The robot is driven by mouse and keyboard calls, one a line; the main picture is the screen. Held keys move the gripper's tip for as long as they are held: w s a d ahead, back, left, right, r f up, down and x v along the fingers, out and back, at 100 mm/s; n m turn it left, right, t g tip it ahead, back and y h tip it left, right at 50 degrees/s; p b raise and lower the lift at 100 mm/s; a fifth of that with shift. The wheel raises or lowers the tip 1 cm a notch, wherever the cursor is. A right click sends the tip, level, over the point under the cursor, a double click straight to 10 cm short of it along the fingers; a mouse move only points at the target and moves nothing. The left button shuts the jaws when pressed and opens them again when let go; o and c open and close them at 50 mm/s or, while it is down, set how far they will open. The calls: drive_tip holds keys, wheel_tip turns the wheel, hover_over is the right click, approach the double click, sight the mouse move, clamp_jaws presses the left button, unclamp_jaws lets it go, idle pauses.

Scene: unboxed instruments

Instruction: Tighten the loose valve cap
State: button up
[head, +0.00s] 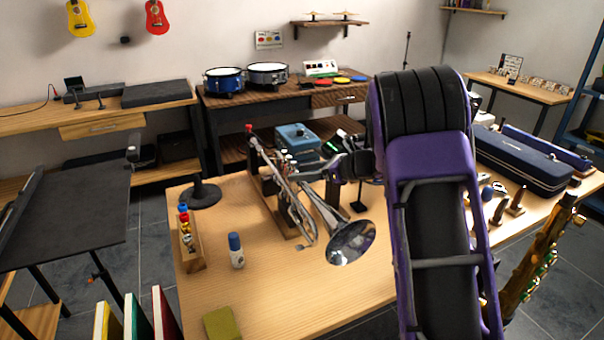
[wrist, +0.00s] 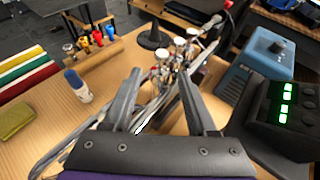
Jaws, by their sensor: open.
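A silver trumpet (head: 303,205) rests on a wooden stand on the table, its bell facing the front right. Its upright valves (wrist: 178,46) stand in a row in the wrist view, with round pale caps on top. Which cap is loose I cannot tell. My gripper (wrist: 159,76) is open and empty, its two dark fingers pointing toward the nearest valve cap (wrist: 163,51). That cap appears between and just beyond the fingertips; I see no contact. In the head view, my gripper (head: 325,172) comes in from the right, beside the valves, partly hidden by my arm.
The table's front middle is clear.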

drive_tip(key=shift+w+a+f, duration=0.1)
drive_tip(key=shift+a, duration=0.1)
clamp_jaws()
idle(0.3)
